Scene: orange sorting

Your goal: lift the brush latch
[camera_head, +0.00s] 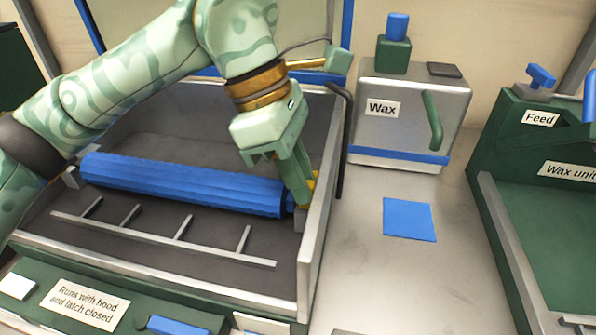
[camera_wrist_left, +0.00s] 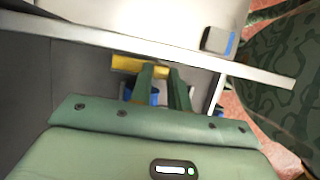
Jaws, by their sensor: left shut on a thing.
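The blue brush roller (camera_head: 180,184) lies across the dark open bin of the machine. The yellow brush latch (camera_head: 313,183) is at the roller's right end, by the bin's right wall. It also shows in the left wrist view (camera_wrist_left: 125,63), just beyond the fingers. My left gripper (camera_head: 302,188) reaches down from above at that end and is shut on the latch. Its fingers hide part of the latch and the roller's end. In the left wrist view the fingers (camera_wrist_left: 163,82) meet the yellow piece. My right gripper is not in view.
The bin's metal right wall (camera_head: 325,215) stands close beside my left gripper. A metal rack (camera_head: 160,237) lies in front of the roller. To the right are a grey Wax box (camera_head: 400,130), a flat blue square (camera_head: 408,218) and a green Wax unit (camera_head: 540,200). The counter between is mostly clear.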

